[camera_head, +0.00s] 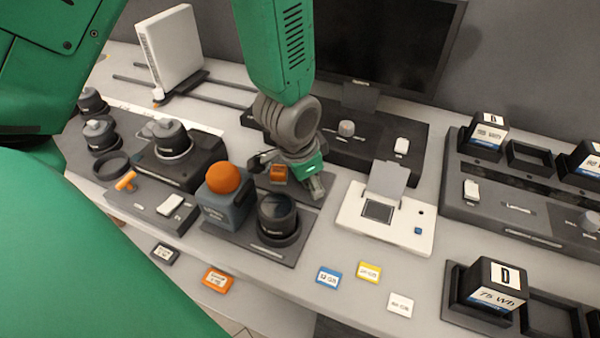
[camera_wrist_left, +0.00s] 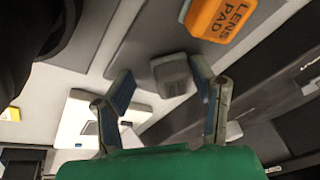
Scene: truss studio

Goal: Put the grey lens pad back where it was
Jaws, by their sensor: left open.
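A grey block (camera_wrist_left: 172,75), which looks like the grey lens pad, sits on a dark grey mat (camera_wrist_left: 140,40) in the left wrist view. My left gripper (camera_wrist_left: 160,72) is open, with one finger to each side of the block in the picture. I cannot tell whether they touch it. In the head view my left gripper (camera_head: 292,180) is low over the mat, and the grey block is hidden there. An orange block marked LENS PAD (camera_wrist_left: 222,18) lies beside it, and shows in the head view (camera_head: 278,173) left of my gripper. My right gripper is not in view.
A white device with a raised lid (camera_head: 415,228) is at the right. Several small cards, one blue (camera_head: 329,277), lie along the front.

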